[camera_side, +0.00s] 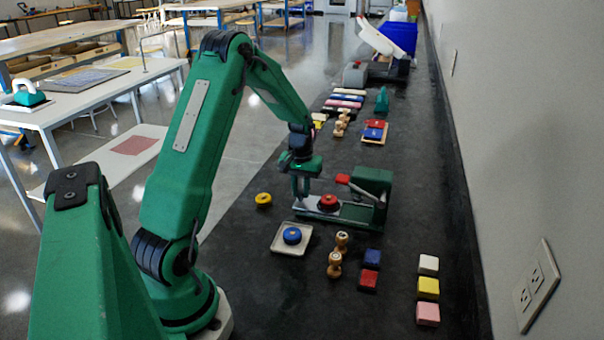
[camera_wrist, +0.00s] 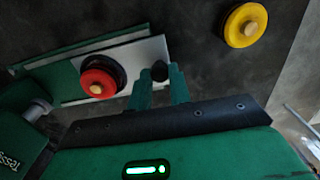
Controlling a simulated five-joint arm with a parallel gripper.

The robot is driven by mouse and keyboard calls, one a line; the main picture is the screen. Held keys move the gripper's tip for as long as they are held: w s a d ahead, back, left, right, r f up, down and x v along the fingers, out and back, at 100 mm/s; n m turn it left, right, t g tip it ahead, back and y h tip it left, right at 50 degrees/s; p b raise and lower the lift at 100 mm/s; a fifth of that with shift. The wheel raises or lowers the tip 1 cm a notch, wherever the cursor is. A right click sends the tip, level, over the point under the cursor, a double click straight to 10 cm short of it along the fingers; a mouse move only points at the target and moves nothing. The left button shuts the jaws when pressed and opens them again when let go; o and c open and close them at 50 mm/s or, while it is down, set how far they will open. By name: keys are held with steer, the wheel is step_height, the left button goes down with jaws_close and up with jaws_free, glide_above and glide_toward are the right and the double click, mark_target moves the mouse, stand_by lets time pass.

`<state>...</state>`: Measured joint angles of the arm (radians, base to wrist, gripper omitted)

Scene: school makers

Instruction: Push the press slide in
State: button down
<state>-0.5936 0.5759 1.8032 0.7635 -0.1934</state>
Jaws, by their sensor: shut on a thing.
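The green press (camera_side: 374,184) stands on the dark counter, with a red-tipped lever on its left side. Its pale slide (camera_wrist: 148,52) sticks out toward my gripper, and a red disc (camera_side: 328,202) sits on it, clear of the press head. The red disc also shows in the wrist view (camera_wrist: 98,76). A black knob (camera_wrist: 159,72) stands at the slide's outer end. My gripper (camera_wrist: 160,76) is shut on this knob, a green finger on each side. In the side view my gripper (camera_side: 303,190) hides the knob.
A yellow disc (camera_side: 264,199) lies left of the press. A white tray (camera_side: 277,246) with a blue disc, wooden stamps (camera_side: 335,265) and several coloured blocks (camera_side: 428,288) stand in front. A wall borders the counter on the right.

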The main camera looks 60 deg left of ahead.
mark_target(318, 202)
steer(key=w+d, duration=0.3)
steer(key=shift+w+d, duration=0.35)
steer(key=c, duration=1.3)
jaws_free()
steer(key=shift+r, duration=0.15)
step_height(318, 202, up, 8)
steer(key=shift+f, duration=0.2)
